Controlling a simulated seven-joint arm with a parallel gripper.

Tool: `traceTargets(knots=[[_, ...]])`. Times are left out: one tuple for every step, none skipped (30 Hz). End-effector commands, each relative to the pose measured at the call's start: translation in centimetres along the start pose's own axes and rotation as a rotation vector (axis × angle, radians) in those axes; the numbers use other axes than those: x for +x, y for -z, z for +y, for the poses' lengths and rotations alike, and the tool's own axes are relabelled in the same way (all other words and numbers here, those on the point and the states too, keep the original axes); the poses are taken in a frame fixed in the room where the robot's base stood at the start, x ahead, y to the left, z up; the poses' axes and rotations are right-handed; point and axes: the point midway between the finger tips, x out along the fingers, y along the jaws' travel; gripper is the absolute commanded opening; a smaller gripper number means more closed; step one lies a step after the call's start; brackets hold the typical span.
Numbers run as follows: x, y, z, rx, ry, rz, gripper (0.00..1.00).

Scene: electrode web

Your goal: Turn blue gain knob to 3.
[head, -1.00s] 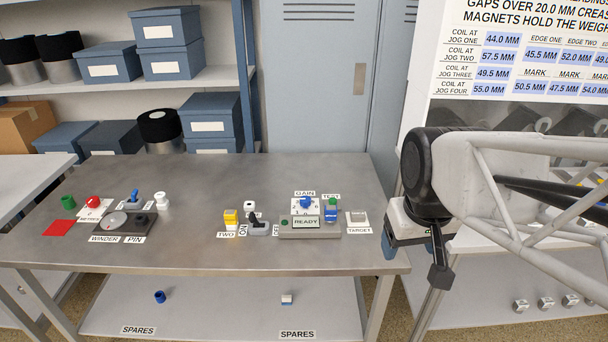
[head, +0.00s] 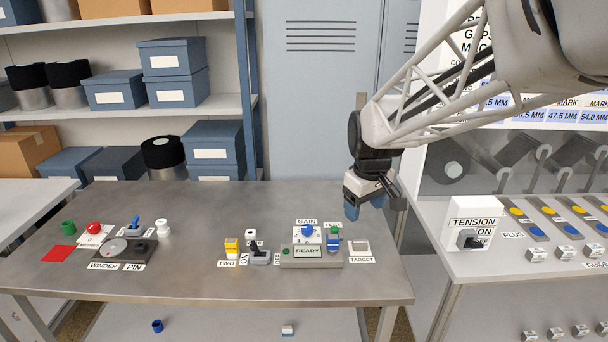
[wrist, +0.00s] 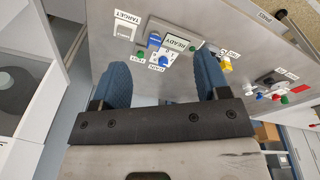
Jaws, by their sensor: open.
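The blue gain knob (head: 307,230) sits on a white dial plate marked GAIN, behind a grey unit whose display (head: 307,251) reads READY. It also shows in the wrist view (wrist: 163,60), beyond and between my fingers. Which number the knob points to is too small to tell. My gripper (head: 364,207) is in the air above the table's right rear part, to the right of the knob and apart from it. In the wrist view its two blue fingers (wrist: 161,85) are spread with nothing between them.
A blue-and-white part (head: 333,244) and a green one stand just right of the dial. The TARGET block (head: 360,247) is farther right. A black lever (head: 257,252) and a yellow block (head: 231,246) stand left. The table's middle left of these is clear.

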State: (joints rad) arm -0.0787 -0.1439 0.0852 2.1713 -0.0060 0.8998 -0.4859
Motion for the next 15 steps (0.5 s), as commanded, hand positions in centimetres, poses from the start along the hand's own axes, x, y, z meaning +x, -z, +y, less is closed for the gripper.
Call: traceTargets(knots=[[0.6, 1.1, 0.3, -0.021, 0.004, -0.006, 0.69], [0.9, 1.8, 0.5, -0.036, 0.005, -0.008, 0.69], [1.2, 2.6, 0.8, -0.054, 0.007, -0.01, 0.69], [1.6, 3.2, 1.0, -0.068, 0.009, -0.012, 0.69], [1.9, 3.8, 1.1, -0.083, 0.01, -0.014, 0.69], [2.3, 4.6, 1.4, -0.101, 0.013, -0.017, 0.69], [2.6, 5.2, 1.5, -0.116, 0.014, -0.018, 0.69], [3.0, 5.8, 1.7, -0.129, 0.016, -0.02, 0.69], [3.5, 6.7, 1.9, -0.149, 0.018, -0.023, 0.69], [3.8, 7.3, 2.0, -0.162, 0.02, -0.024, 0.69], [4.2, 7.9, 2.2, -0.177, 0.022, -0.027, 0.69], [4.7, 8.7, 2.4, -0.195, 0.024, -0.028, 0.69], [5.1, 9.3, 2.5, -0.209, 0.025, -0.03, 0.69], [5.5, 9.9, 2.6, -0.224, 0.027, -0.032, 0.69], [6.0, 10.7, 2.8, -0.242, 0.029, -0.034, 0.69]])
